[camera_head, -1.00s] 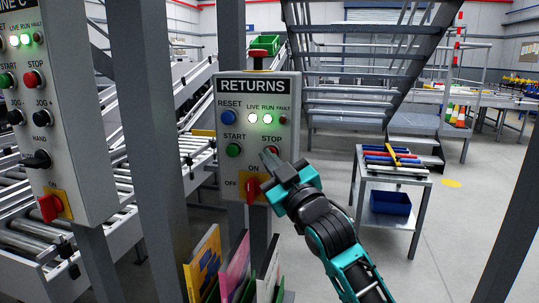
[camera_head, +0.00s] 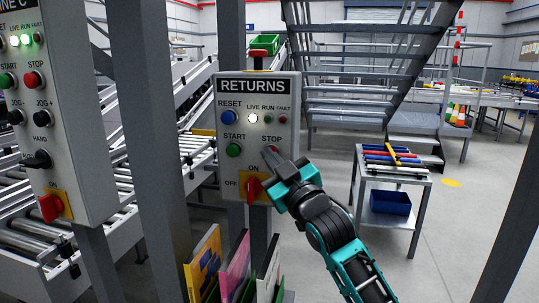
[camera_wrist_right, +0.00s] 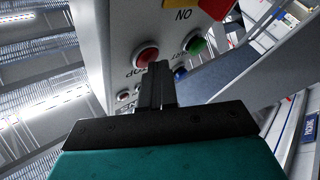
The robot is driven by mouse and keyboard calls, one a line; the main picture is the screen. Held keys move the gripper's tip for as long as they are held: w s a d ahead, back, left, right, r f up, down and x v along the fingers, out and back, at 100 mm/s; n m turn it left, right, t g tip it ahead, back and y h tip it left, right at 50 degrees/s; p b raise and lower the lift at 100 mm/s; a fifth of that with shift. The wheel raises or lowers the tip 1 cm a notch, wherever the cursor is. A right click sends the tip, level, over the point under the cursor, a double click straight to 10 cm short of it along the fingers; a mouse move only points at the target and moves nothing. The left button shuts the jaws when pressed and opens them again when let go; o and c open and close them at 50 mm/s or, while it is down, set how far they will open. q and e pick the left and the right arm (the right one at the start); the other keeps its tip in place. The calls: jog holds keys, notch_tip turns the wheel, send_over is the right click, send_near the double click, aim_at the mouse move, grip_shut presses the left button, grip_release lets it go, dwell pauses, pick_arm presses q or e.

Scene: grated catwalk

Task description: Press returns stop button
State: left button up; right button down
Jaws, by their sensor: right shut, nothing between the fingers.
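The grey RETURNS control box (camera_head: 222,188) stands ahead of me. Its red stop button (camera_wrist_right: 146,57) shows in the right wrist view; in the head view my fingertips mostly cover it, under the STOP label. My right gripper (camera_head: 268,153) is shut and empty, its tips at the stop button. In the right wrist view the fingers (camera_wrist_right: 158,68) overlap the button's edge; I cannot tell whether they touch it. The green start button (camera_head: 233,150) is to the left. The LIVE lamp (camera_head: 252,118) is lit white; the RUN lamp (camera_head: 267,118) is dark. My left gripper is not in view.
The box also has a blue reset button (camera_head: 228,117), a red rotary switch (camera_head: 253,188) and a red mushroom button (camera_head: 258,54) on top. Another control box (camera_head: 70,120) and a grey post (camera_head: 165,150) are at left.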

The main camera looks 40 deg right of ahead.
jog(key=shift+s+a+p, duration=0.3)
jog(key=shift+s+a, duration=0.5)
jog(key=shift+a, duration=0.15)
jog(key=shift+s+a+p, duration=0.4)
jog(key=shift+s+a, duration=1.25)
jog(key=shift+a, duration=0.25)
